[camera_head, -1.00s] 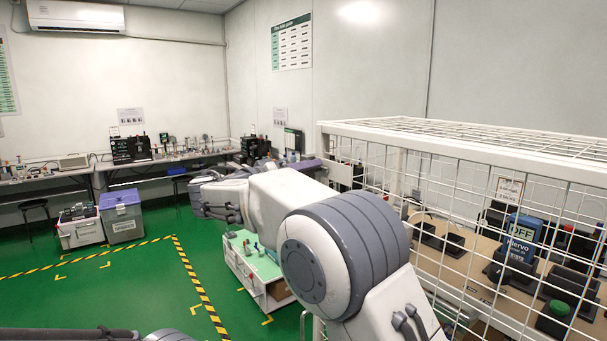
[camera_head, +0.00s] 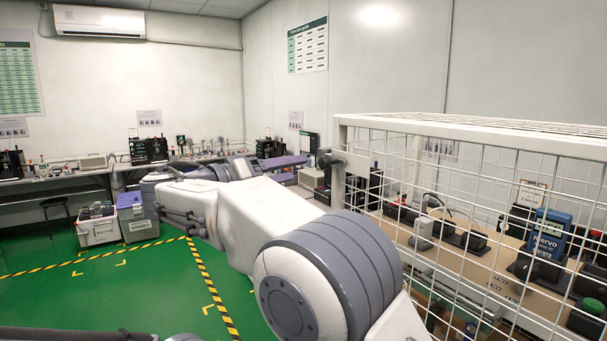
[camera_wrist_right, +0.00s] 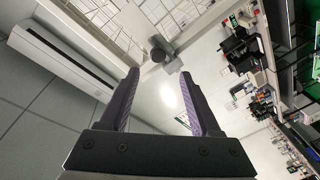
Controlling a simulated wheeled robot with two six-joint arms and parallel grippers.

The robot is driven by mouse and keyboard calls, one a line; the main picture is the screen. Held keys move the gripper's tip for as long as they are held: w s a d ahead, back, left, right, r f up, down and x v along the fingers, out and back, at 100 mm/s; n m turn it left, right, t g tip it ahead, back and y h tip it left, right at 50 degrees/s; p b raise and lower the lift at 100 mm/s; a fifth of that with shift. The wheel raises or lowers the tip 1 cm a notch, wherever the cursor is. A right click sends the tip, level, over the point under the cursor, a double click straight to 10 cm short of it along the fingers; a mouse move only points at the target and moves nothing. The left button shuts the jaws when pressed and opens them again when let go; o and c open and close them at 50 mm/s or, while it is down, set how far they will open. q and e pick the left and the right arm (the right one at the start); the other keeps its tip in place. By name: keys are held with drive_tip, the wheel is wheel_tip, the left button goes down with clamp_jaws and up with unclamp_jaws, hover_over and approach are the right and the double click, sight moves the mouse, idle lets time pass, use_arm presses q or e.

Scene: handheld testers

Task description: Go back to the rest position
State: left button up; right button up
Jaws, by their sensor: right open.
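My right arm crosses the head view from the lower right toward the middle. My right gripper (camera_head: 303,168), with purple fingers, is at its far end, beside the near post of the white wire cage (camera_head: 400,121). In the wrist view the two purple fingers (camera_wrist_right: 158,76) are spread apart with nothing between them. Beyond the fingertips are a grey fitting (camera_wrist_right: 158,47) and part of the cage mesh. Only a dark part of my left arm shows at the bottom left of the head view; its gripper is out of frame.
Behind the mesh, a blue handheld tester (camera_head: 549,238) stands among dark holders on a tan bench (camera_head: 508,262). A back workbench (camera_head: 60,182) carries instruments. Grey and purple bins (camera_head: 137,222) stand on the floor. Green floor (camera_head: 60,310) at left is open, with yellow-black tape (camera_head: 213,290).

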drive_tip(key=shift+s+a, duration=0.25)
drive_tip(key=shift+a, duration=0.05)
drive_tip(key=s+d+f+n+g+y, duration=0.2)
drive_tip(key=s+f+n+g+y, duration=0.15)
drive_tip(key=s+f, duration=0.4)
drive_tip(key=s+d+f+n+g+y, duration=0.2)
drive_tip(key=s+f+n+y, duration=0.3)
drive_tip(key=f, duration=0.6)
drive_tip(key=s+f+g+y, duration=0.1)
drive_tip(key=s+f+y, duration=0.1)
drive_tip(key=s+f, duration=0.2)
drive_tip(key=s+a+f+g+y, duration=0.1)
drive_tip(key=s+f, duration=0.3)
drive_tip(key=s, duration=0.7)
drive_tip(key=s+f+g+y, duration=0.3)
drive_tip(key=s+f+y, duration=0.1)
drive_tip(key=s, duration=0.3)
drive_tip(key=shift+s+a+f+n, duration=0.15)
drive_tip(key=shift+s+f+n, duration=0.2)
drive_tip(key=shift+s+f, duration=0.1)
